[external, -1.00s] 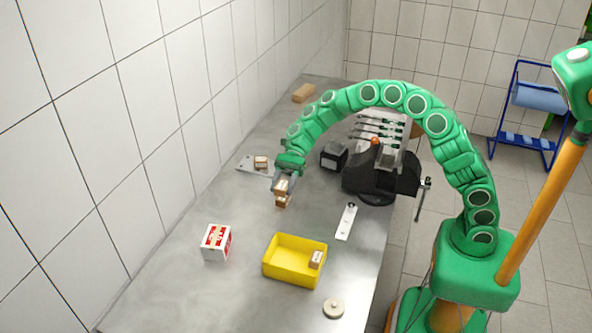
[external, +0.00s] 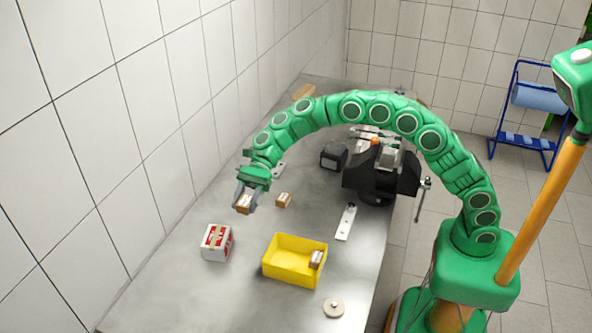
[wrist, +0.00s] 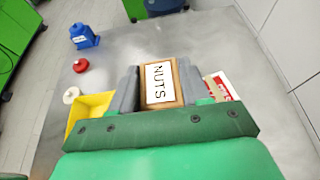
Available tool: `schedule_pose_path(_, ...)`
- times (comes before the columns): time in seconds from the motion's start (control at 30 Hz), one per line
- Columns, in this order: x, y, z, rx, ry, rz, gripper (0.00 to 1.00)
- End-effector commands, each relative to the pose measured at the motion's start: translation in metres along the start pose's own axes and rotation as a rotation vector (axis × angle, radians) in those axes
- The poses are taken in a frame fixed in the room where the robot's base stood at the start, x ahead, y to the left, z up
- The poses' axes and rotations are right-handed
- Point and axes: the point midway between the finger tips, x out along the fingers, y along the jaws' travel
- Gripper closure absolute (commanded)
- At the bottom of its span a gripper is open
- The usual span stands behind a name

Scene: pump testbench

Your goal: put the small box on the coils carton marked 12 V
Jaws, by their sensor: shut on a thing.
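My gripper (external: 246,199) is shut on a small brown box (external: 243,206), held above the left part of the bench. In the wrist view the small box (wrist: 160,84) sits between the two fingers, its white label reading NUTS. A white carton with red markings (external: 216,243) stands on the bench, in front of the gripper in the external view and below it. Part of this carton (wrist: 221,86) shows right of the gripper in the wrist view. Its print is too small to read, so I cannot confirm 12 V. The box and carton are apart.
A second small box (external: 284,200) stands on the bench right of the gripper. A yellow bin (external: 280,275) holds another small box (external: 316,260). A metal strip (external: 346,222), a round disc (external: 334,308) and a black vise (external: 378,182) lie to the right. The tiled wall is on the left.

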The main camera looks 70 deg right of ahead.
Motion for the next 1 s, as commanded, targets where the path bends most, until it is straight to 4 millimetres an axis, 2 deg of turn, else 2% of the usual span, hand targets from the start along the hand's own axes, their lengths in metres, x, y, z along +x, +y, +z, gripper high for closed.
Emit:
schedule_pose_path(0.63,0.032,-0.056,-0.018,0.000,0.000,0.001,0.84)
schedule_pose_path(1.0,0.052,-0.080,-0.044,0.001,0.000,0.001,0.84)
